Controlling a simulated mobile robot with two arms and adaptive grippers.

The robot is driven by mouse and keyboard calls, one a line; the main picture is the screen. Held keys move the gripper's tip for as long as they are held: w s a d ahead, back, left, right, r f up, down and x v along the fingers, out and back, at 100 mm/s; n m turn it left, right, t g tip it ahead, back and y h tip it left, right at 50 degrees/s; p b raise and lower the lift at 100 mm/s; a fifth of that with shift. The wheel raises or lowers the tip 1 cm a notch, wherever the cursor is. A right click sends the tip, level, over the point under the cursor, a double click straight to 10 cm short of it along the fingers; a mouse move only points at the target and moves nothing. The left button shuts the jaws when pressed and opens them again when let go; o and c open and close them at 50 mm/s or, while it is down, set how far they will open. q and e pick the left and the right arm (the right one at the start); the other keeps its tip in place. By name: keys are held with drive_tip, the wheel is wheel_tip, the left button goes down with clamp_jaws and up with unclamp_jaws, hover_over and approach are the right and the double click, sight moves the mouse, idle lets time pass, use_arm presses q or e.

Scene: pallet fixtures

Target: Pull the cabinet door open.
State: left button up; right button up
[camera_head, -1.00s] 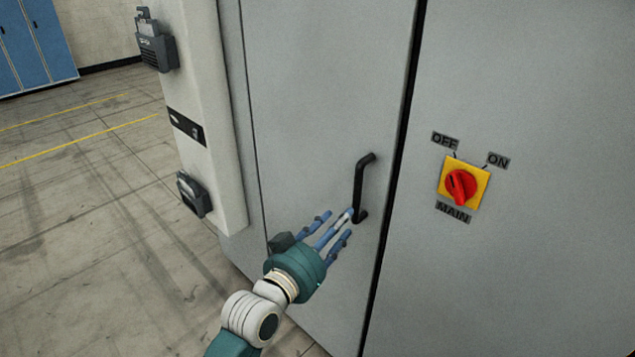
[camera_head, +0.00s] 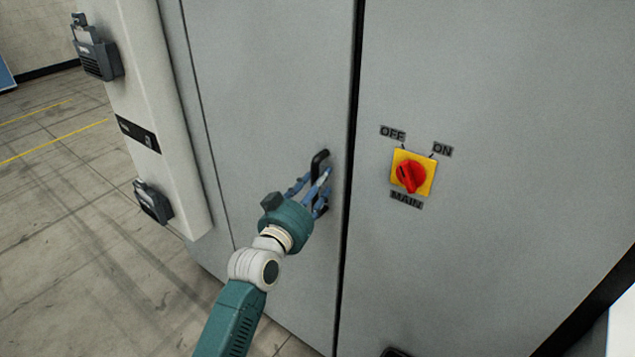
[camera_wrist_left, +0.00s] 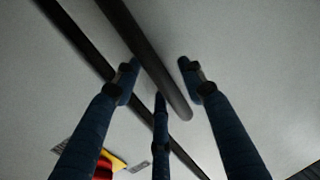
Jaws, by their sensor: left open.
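The grey cabinet door (camera_head: 260,85) is shut, flush with the panel on its right along a dark vertical seam. Its black bar handle (camera_head: 320,158) stands upright near that seam; the lower part is partly hidden by my fingers. My left gripper (camera_head: 318,188) is at the handle with its blue fingers spread. In the left wrist view the handle (camera_wrist_left: 140,42) runs between the open fingers (camera_wrist_left: 158,72), two on one side and one on the other cannot be told surely. Whether any finger touches it is unclear. My right gripper is out of view.
A red rotary switch (camera_head: 411,176) on a yellow plate, labelled OFF, ON and MAIN, is on the right panel. A pale post (camera_head: 165,120) with grey boxes stands left of the door. Open concrete floor (camera_head: 70,220) lies at left.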

use_arm(q)
clamp_jaws()
drive_tip(key=shift+a, duration=0.1)
